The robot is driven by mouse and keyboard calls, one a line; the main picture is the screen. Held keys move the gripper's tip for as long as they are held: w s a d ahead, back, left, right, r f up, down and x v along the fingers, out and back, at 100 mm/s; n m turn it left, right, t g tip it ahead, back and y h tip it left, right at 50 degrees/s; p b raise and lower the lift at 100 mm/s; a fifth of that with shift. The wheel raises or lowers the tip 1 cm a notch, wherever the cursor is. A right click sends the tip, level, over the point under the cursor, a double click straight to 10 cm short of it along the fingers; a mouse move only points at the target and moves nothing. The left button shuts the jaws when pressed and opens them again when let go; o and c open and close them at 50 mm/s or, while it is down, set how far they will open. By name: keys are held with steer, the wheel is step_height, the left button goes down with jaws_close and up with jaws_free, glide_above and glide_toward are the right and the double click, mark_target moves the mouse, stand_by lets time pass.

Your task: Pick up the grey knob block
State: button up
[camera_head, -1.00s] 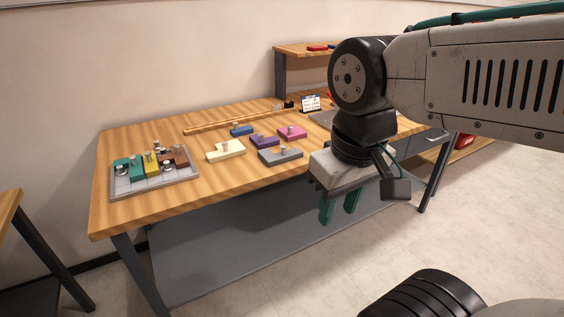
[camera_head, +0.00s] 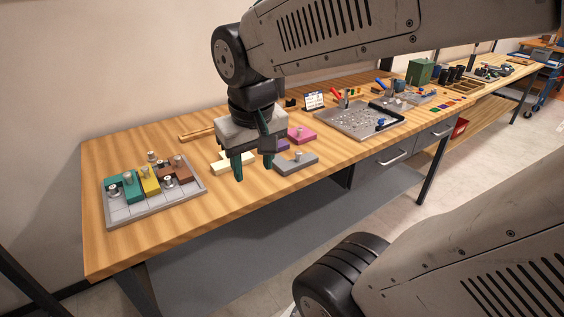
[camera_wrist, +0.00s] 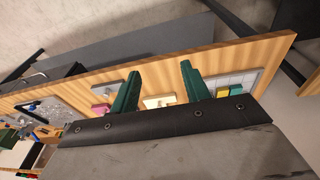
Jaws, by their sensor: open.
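The grey knob block (camera_head: 296,164) lies flat on the wooden table near its front edge, with a short metal knob on top. My gripper (camera_head: 253,173) has two green fingers, open and empty, pointing down. In the head view it appears just left of the grey block, in front of the cream block (camera_head: 222,166). It is apart from the grey block. In the wrist view the open fingers (camera_wrist: 160,68) show the cream block (camera_wrist: 158,101) between them, and the grey block (camera_wrist: 107,87) shows to the left of the left finger.
A pink block (camera_head: 301,135) and a partly hidden purple block (camera_head: 283,145) lie behind the grey one. A grey tray (camera_head: 119,212) with teal, yellow and brown knob blocks is at left. A metal panel (camera_head: 352,122) is at right. Bare table lies in front of the tray's right side.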

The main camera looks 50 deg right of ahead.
steer(key=w+d+f+m+h, duration=0.1)
steer(key=w+d+f+m, duration=0.25)
steer(key=w+d, duration=0.45)
steer(key=m+h, duration=0.2)
steer(key=m, duration=0.3)
glide_toward(298, 152)
step_height(298, 152, down, 2)
steer(key=x, duration=0.8)
steer(key=shift+w+d, duration=0.1)
steer(key=shift+d, duration=0.3)
jaws_close()
